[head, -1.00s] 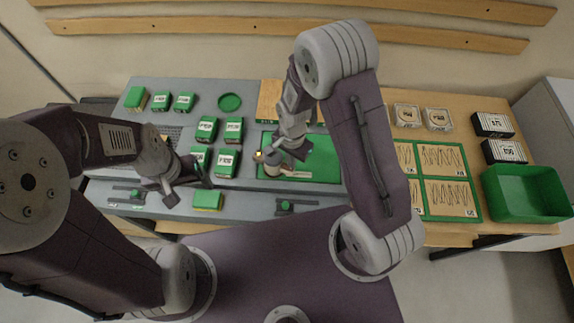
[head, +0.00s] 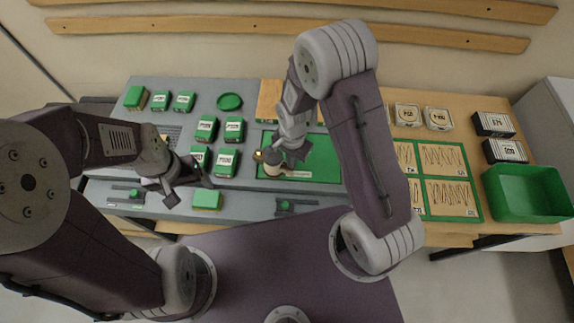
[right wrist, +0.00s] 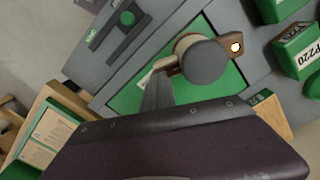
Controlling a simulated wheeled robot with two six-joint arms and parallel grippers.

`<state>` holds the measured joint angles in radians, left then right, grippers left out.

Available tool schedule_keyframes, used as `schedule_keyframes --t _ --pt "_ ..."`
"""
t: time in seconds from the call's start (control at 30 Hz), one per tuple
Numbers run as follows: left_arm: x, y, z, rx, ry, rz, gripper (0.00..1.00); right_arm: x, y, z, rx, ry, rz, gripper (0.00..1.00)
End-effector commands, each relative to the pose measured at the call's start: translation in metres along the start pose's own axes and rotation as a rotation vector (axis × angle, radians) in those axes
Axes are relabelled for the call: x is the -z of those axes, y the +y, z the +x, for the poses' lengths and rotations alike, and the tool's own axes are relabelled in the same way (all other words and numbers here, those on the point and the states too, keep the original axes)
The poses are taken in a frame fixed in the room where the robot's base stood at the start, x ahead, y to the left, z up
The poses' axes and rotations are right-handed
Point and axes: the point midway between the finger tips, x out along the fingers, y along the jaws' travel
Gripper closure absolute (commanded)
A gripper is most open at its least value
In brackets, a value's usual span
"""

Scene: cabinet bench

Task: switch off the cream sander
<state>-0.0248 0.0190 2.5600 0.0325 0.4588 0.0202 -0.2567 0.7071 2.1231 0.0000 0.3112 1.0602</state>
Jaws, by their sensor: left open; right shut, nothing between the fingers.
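The cream sander (head: 272,169) stands at the left end of the green mat (head: 318,160), partly hidden by my right gripper in the head view. In the right wrist view, its dark round top (right wrist: 200,60) and a brown side part with a bright lit spot (right wrist: 236,47) show. A yellow spot also shows there in the head view. My right gripper (head: 284,158) is shut and empty, right at the sander; I cannot tell whether it touches. My left gripper (head: 190,189) is open and empty over the grey bench front, left of the sander.
Several green labelled boxes (head: 234,129) stand left of the mat. A green block (head: 207,199) and a dark slider with a green knob (head: 285,206) lie at the front. Sandpaper panels (head: 446,160) and a green bin (head: 526,193) are at the right.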

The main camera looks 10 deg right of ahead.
Motion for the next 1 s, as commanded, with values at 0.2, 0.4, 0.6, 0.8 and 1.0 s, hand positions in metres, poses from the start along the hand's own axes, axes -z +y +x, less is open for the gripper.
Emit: schedule_keyframes --t 0.2,0.4,0.6,0.8,1.0 --pt "0.000 0.000 0.003 0.000 0.000 0.000 0.20 0.000 0.000 0.004 0.000 0.000 0.000 1.00" --pt "-0.001 0.000 0.005 0.000 0.000 0.000 0.20 0.000 0.000 0.007 0.000 0.000 0.000 1.00" --pt "-0.001 0.000 0.008 0.000 0.000 0.000 0.20 0.000 0.000 0.010 0.000 0.000 0.000 1.00" --pt "-0.001 0.000 0.010 0.000 0.000 0.000 0.20 0.000 0.000 0.013 0.000 0.000 0.000 1.00" --pt "0.000 0.000 0.002 0.000 0.000 0.000 0.20 0.000 0.000 0.004 0.000 0.000 0.000 1.00"
